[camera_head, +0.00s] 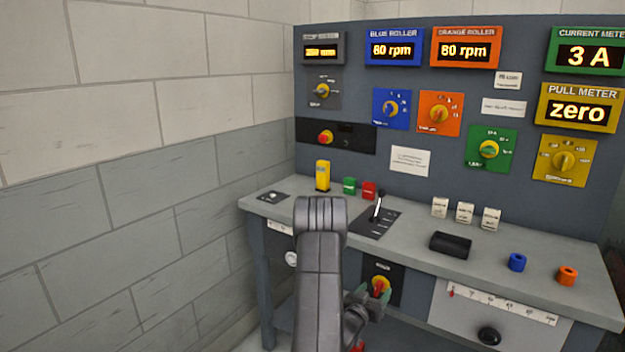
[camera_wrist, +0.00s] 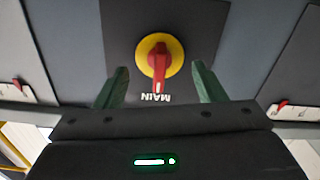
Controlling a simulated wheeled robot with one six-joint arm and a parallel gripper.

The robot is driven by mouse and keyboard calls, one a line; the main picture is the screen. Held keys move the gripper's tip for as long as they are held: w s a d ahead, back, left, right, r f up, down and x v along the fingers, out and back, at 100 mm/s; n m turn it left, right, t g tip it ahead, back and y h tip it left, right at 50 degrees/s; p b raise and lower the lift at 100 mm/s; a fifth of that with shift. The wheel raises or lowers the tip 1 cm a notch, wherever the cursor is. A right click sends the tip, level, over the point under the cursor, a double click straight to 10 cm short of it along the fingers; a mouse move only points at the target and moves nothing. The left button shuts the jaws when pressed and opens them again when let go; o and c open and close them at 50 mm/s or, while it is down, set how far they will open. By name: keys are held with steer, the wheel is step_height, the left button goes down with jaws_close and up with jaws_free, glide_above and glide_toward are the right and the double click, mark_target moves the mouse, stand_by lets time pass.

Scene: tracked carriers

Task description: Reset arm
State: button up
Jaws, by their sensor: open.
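My arm (camera_head: 321,270) rises in front of the bench in the head view. My gripper (camera_head: 370,300) is partly hidden behind the arm, close to the main switch (camera_head: 381,285) on the bench's front panel. In the wrist view my gripper (camera_wrist: 160,75) is open, its two green fingers apart, with nothing held between them. The main switch (camera_wrist: 160,56), a red handle on a yellow disc, shows between and beyond the fingers. Its handle points toward the label "MAIN", which appears upside down. I cannot tell whether the fingers touch it.
A panel (camera_head: 450,120) with dials and displays stands behind. A block wall (camera_head: 120,180) is at left.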

steer(key=shift+m+p, duration=0.65)
steer(key=shift+m, duration=0.35)
